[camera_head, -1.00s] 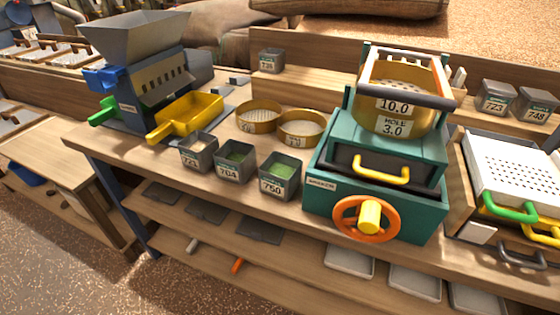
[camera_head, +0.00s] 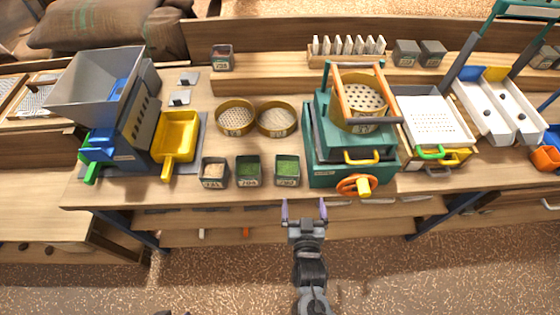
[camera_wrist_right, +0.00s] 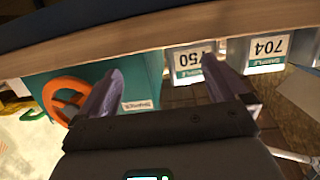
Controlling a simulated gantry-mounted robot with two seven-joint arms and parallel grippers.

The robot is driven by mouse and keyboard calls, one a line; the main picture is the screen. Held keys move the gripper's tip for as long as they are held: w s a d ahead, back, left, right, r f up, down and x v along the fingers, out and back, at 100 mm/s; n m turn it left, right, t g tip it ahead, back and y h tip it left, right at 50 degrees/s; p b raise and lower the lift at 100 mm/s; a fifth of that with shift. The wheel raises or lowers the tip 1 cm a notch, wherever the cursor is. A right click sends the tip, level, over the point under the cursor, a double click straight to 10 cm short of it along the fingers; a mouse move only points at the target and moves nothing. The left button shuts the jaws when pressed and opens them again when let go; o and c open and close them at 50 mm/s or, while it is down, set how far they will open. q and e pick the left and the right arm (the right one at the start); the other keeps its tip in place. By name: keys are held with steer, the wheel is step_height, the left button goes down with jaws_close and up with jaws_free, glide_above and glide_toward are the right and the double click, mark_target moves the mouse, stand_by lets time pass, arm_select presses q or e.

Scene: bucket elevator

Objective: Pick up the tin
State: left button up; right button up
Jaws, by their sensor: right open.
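Three small grey tins stand in a row at the bench's front edge. The left tin (camera_head: 213,173) holds pale stuff; the middle tin (camera_head: 248,171), labelled 704, and the right tin (camera_head: 287,171) hold green stuff. In the right wrist view, the right tin (camera_wrist_right: 188,62), labelled 750, and the middle tin (camera_wrist_right: 268,50) appear upside down beyond the bench edge. My right gripper (camera_head: 304,212) is open and empty in front of the bench, just short of the right tin. Its fingers (camera_wrist_right: 160,72) also show in the wrist view. My left gripper is not seen.
The teal machine (camera_head: 320,172) with an orange handwheel (camera_head: 354,187) stands right of the tins. Two round sieves (camera_head: 236,116) (camera_head: 277,119) lie behind them. A yellow scoop tray (camera_head: 176,138) and grey hopper (camera_head: 95,80) are left. More tins (camera_head: 222,58) (camera_head: 406,53) stand on the back shelf.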

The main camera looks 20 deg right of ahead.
mark_target(285, 176)
steer(key=shift+m+t+h, duration=0.3)
steer(key=shift+t+h, duration=0.5)
steer(key=w+a+r, duration=0.1)
steer(key=w, duration=0.1)
steer(key=w+a+r, duration=0.1)
steer(key=w+r, duration=0.1)
steer(key=w+a+r, duration=0.1)
steer(key=w, duration=0.2)
steer(key=shift+w+r, duration=0.1)
steer(key=shift+r, duration=0.1)
steer(key=shift+w+d+b, duration=0.2)
steer(key=shift+w+b, duration=0.1)
steer(key=shift+w, duration=0.25)
steer(key=shift+b+x, duration=0.5)
steer(key=shift+x, duration=1.85)
steer(key=shift+s+d, duration=0.1)
steer(key=shift+d, duration=0.05)
steer(key=c, duration=1)
